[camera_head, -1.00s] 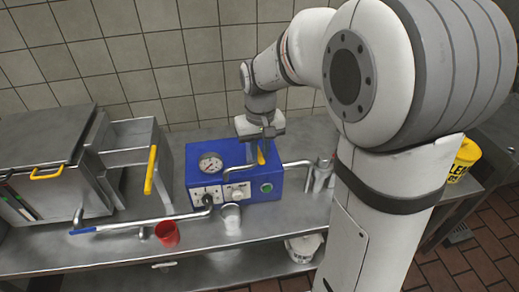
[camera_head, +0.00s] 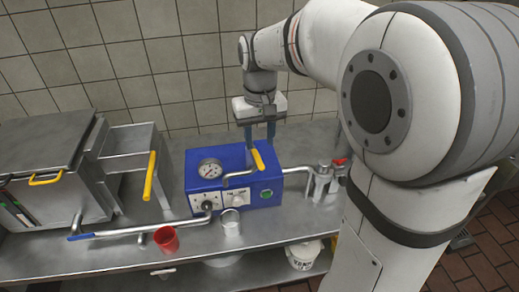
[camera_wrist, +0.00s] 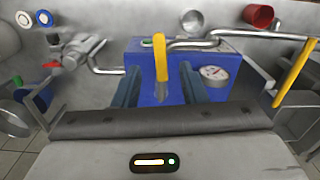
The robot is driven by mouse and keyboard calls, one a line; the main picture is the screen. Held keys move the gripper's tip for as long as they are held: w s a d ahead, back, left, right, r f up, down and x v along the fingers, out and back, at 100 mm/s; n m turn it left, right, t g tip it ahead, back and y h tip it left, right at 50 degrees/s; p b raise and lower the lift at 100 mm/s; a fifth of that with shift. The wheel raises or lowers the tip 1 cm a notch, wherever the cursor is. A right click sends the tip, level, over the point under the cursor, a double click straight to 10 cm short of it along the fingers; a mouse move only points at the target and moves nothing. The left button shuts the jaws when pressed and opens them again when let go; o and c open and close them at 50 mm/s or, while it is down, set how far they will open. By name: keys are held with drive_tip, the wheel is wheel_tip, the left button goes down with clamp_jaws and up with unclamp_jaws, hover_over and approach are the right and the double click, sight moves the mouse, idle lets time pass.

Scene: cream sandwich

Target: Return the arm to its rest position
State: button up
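My gripper (camera_head: 259,142) hangs above the blue machine (camera_head: 224,159), with its two blue fingers pointing down. The fingers are apart with nothing held between them, as the wrist view also shows (camera_wrist: 159,72). A yellow-handled lever (camera_head: 258,160) on top of the machine lies just below the fingers in the head view. In the wrist view the yellow handle (camera_wrist: 160,58) shows in line with the gap between the fingers; I cannot tell the exact clearance. My arm reaches in from the right and is bent above the counter.
A red cup (camera_head: 166,239) and a metal cup (camera_head: 231,223) stand in front of the machine. A metal unit with a yellow handle (camera_head: 150,176) is at left. Pipes and metal fittings (camera_head: 325,178) are at right. A tiled wall (camera_head: 120,58) stands behind.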

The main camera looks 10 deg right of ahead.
drive_tip(key=shift+r, duration=0.8)
